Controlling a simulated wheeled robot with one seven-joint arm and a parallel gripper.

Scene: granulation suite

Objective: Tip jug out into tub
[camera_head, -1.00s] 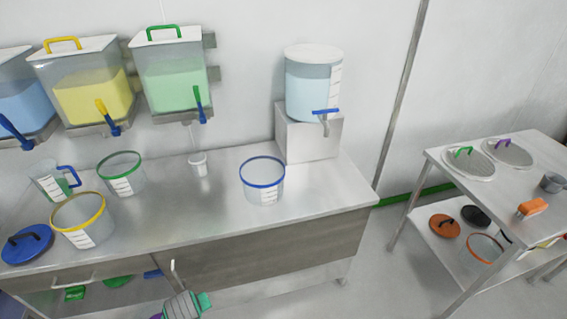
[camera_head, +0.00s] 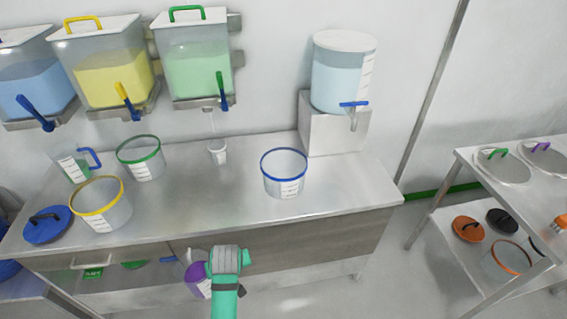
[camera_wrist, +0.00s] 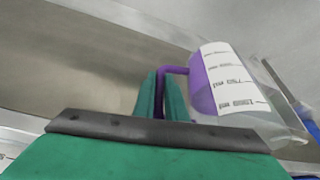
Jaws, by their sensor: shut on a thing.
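My gripper (camera_head: 226,262) is in front of the bench, below its top. In the wrist view its green fingers (camera_wrist: 160,95) are shut on the purple handle of a clear jug (camera_wrist: 232,80) with a white scale label. Purple contents show in the jug's left part there. In the head view the jug (camera_head: 198,279) is partly hidden behind my gripper. On the bench stand a blue-rimmed tub (camera_head: 285,187), a green-rimmed tub (camera_head: 137,170) and a yellow-rimmed tub (camera_head: 117,212). The held jug is apart from all of them.
Tapped dispensers hang behind; another (camera_head: 343,75) stands on a block. A side table (camera_head: 470,180) is at right. The bench's front middle is clear.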

